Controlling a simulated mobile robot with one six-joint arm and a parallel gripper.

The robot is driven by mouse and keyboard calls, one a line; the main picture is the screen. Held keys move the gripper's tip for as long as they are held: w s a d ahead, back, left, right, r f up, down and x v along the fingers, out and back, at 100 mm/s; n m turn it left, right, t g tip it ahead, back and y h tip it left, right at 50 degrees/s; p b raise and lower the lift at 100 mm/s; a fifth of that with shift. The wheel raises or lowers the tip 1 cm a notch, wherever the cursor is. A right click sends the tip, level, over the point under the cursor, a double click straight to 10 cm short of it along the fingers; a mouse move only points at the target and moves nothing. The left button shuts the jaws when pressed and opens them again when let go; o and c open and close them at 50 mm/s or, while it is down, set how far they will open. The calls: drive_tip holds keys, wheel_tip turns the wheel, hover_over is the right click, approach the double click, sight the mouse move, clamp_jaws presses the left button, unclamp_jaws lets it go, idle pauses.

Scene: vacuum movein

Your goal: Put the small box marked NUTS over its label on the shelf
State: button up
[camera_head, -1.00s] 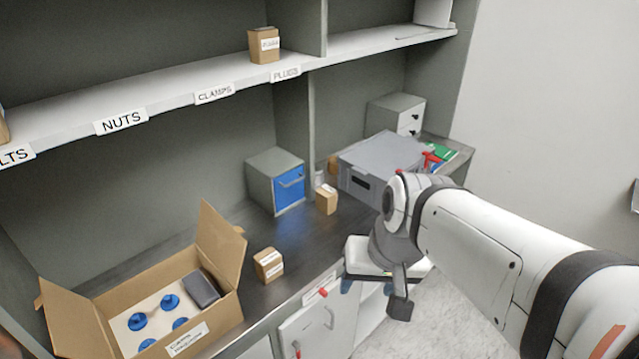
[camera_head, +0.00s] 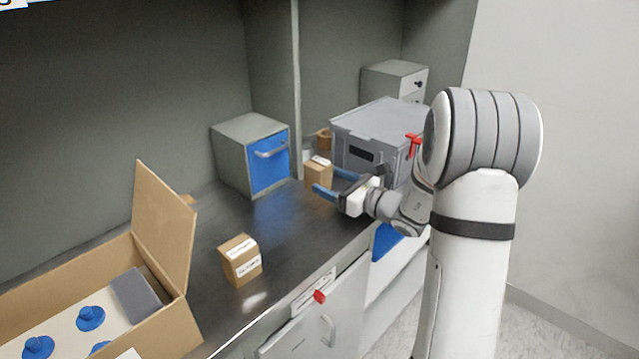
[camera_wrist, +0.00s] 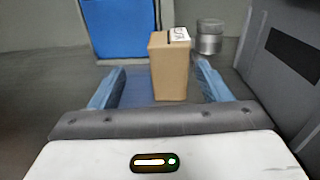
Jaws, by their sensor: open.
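A small brown cardboard box (camera_head: 318,173) with a white label on top stands on the dark counter, in front of the grey bin. In the wrist view the box (camera_wrist: 169,72) stands between the two blue fingers, nearer the right one; its label is turned sideways and too small to read surely. My gripper (camera_head: 325,181) is open and low over the counter, its fingers on either side of the box. Another small labelled box (camera_head: 240,260) stands nearer, its print unclear. Only a corner of a shelf label (camera_head: 10,3) shows at the top left; its word is cut off.
A grey lidded bin (camera_head: 375,138) stands right of the box. A cabinet with a blue door (camera_head: 252,153) is behind left. A metal canister (camera_wrist: 210,37) stands behind the box. An open carton (camera_head: 165,225) fills the lower left.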

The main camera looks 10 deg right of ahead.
sight(314, 170)
drive_tip(key=shift+w+d+f+m+t, duration=0.3)
drive_tip(key=shift+w+d+f, duration=0.05)
drive_tip(key=shift+w, duration=0.1)
drive_tip(key=shift+w+a, duration=0.15)
drive_tip(key=shift+w, duration=0.15)
drive_tip(key=x, duration=0.7)
drive_tip(key=shift+r, duration=0.3)
drive_tip(key=shift+s, duration=0.1)
drive_tip(key=shift+c, duration=0.2)
drive_tip(key=c, duration=1.3)
